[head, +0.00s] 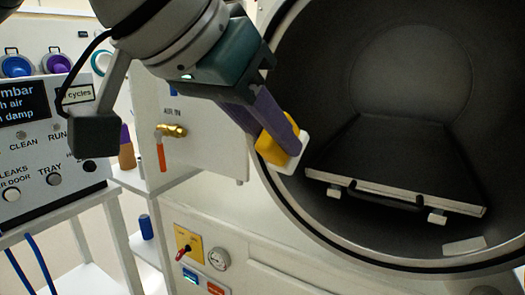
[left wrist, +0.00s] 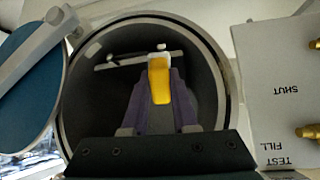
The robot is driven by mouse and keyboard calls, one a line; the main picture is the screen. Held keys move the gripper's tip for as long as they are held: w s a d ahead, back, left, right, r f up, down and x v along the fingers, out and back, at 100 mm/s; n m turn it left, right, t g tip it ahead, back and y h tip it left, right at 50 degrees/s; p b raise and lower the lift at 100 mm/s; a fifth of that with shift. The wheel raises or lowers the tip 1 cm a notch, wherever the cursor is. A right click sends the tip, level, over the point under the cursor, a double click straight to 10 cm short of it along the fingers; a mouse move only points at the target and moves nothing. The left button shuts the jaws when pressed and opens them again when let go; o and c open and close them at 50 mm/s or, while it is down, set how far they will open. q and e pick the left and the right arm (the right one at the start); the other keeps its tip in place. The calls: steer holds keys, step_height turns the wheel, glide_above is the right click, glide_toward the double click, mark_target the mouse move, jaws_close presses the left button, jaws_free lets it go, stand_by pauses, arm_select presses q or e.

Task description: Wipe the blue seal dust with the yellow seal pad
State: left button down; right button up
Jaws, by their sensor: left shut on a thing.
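My left gripper (head: 282,138) comes in from the upper left and is shut on the yellow seal pad (head: 271,149). The pad has a yellow grip and a white face (head: 292,158), held at the left rim of the round chamber opening (head: 272,178). I cannot tell if the white face touches the rim. In the left wrist view the pad (left wrist: 159,82) sits between the purple fingers, with the dark opening behind it. I cannot make out any blue seal dust on the rim in either view. My right gripper is not in view.
A dark tray (head: 400,165) with a handle lies inside the chamber. A panel with a brass valve (head: 172,131) and red lever stands left of the rim. A grey control box (head: 50,140) is at the far left. A blue round door (left wrist: 25,80) shows in the left wrist view.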

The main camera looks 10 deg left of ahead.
arm_select(q)
steer(key=w+a+f+n+t+h+b, duration=0.1)
steer(key=w+a+f+t+b, duration=0.1)
steer(key=a+f+t+b, duration=0.25)
steer(key=w+a+f+n+t+h+b, duration=0.1)
steer(key=w+a+f+t+b, duration=0.15)
steer(key=a+t, duration=0.35)
steer(key=shift+g, duration=0.75)
steer(key=shift+w+d+r+b, duration=0.1)
steer(key=shift+w+b, duration=0.45)
steer(key=shift+w, duration=0.25)
steer(key=shift+w+d+r+b, duration=0.15)
steer(key=shift+w+b, duration=0.35)
steer(key=shift+w, duration=0.3)
steer(key=shift+w+d+r+b, duration=0.1)
steer(key=shift+w+b, duration=0.45)
steer(key=shift+w, duration=0.25)
steer(key=shift+x, duration=1.1)
